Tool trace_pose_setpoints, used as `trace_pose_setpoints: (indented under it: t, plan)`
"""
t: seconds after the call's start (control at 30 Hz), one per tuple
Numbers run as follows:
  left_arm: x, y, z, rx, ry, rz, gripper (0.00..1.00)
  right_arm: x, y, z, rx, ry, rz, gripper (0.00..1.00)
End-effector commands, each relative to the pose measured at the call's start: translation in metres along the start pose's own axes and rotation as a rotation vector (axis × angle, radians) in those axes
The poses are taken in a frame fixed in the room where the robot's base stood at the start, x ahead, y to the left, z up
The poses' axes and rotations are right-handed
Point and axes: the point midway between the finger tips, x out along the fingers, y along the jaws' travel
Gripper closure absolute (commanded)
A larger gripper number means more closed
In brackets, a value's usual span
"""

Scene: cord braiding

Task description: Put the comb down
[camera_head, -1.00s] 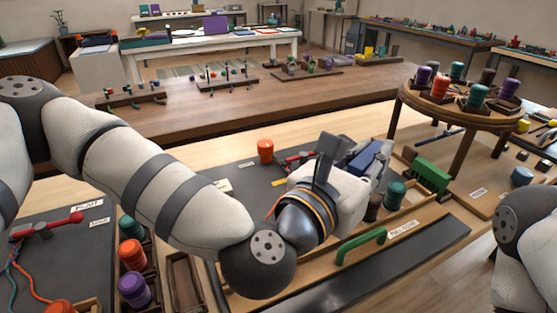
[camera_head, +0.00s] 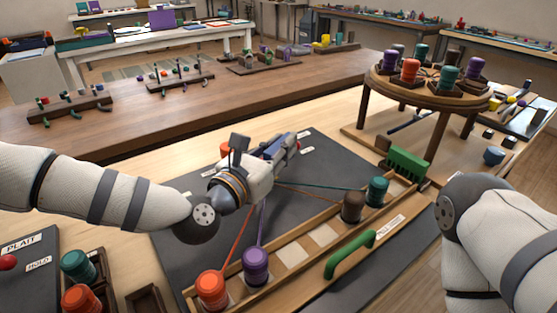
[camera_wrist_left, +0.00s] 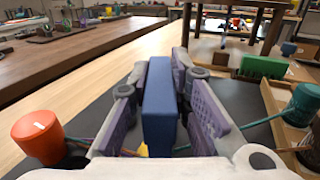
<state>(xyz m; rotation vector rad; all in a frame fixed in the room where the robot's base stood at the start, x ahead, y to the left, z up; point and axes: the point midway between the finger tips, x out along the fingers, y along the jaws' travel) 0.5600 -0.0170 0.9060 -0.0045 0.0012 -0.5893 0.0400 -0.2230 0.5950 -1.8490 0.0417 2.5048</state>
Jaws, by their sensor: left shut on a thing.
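My left gripper (camera_head: 290,146) is above the dark mat (camera_head: 330,160) in the head view. In the left wrist view it is shut on a blue bar (camera_wrist_left: 160,108), upright between its purple finger pads. I take the bar to be the comb; its teeth and lower end are hidden. Cords run beneath the gripper to an orange bobbin (camera_head: 211,288), a purple bobbin (camera_head: 256,265), a brown bobbin (camera_head: 353,206) and a teal bobbin (camera_head: 377,191). How close the bar is to the cords cannot be told. My right gripper is out of view.
The wooden bobbin rail (camera_head: 300,268) has a green handle (camera_head: 350,255) in front. A round wooden stand (camera_head: 428,97) with several bobbins rises behind.

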Motion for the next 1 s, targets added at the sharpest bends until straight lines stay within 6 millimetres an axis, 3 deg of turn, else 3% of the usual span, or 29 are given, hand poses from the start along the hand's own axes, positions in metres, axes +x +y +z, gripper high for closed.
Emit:
trace_pose_setpoints:
  t: [0.2,0.57,0.6,0.67,0.93,1.0]
  plan:
    - [0.003,0.005,-0.038,-0.001,0.005,0.0,1.0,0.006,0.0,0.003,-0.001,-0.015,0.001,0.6]
    - [0.002,0.005,-0.042,-0.002,0.002,0.001,1.0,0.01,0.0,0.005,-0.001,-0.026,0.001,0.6]
    - [0.002,0.005,-0.041,-0.001,0.001,0.001,0.76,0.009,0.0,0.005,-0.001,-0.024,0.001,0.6]
    - [0.002,0.005,-0.04,0.0,0.001,0.001,0.62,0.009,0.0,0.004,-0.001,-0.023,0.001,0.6]
    - [0.002,0.004,-0.039,0.0,0.0,0.001,0.62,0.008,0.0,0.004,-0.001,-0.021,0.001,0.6]
    - [0.002,0.004,-0.03,0.005,-0.005,0.0,0.62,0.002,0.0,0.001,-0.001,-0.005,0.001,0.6]
